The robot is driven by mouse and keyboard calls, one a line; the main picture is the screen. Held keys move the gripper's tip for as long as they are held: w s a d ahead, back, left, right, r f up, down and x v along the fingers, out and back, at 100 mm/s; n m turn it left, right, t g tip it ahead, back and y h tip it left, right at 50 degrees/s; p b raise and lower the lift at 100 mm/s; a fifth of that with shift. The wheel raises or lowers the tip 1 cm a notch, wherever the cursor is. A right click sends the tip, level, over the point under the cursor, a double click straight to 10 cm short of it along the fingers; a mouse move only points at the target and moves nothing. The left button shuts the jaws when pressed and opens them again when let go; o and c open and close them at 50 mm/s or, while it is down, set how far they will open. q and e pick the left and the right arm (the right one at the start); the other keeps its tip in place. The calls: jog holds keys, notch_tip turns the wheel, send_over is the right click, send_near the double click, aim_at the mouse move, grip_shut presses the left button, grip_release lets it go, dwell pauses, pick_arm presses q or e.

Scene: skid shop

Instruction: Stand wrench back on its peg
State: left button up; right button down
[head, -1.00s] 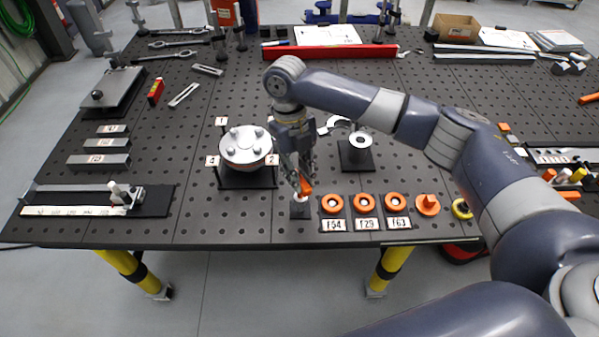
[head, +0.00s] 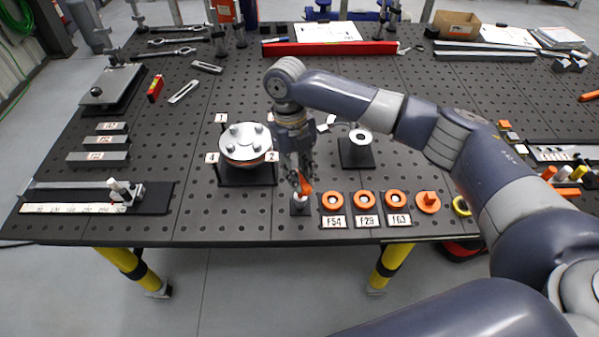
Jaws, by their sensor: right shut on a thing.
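My right gripper (head: 302,173) is over the front middle of the table, pointing down and shut on the wrench. The wrench's orange part (head: 305,187) shows at the fingertips; the fingers hide much of the rest. A pale curved piece (head: 326,123) shows beside my wrist; I cannot tell for sure that it belongs to the wrench. A short white peg (head: 299,200) on a small dark base (head: 300,210) is right below the orange part. I cannot tell whether the two touch. My left gripper is not in view.
Orange rings (head: 332,202) with number labels stand close on the right. A round bolted flange (head: 246,145) on a stand is close on the left. A dark stand with a pale round top (head: 358,137) is behind on the right. The table's front edge is near.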

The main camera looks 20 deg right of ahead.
jog(key=shift+x, duration=0.85)
jog(key=shift+w, duration=0.2)
jog(key=c, duration=1.4)
grip_release()
jog(key=shift+o, duration=1.2)
jog(key=shift+p+v, duration=1)
jog(key=shift+v, duration=0.55)
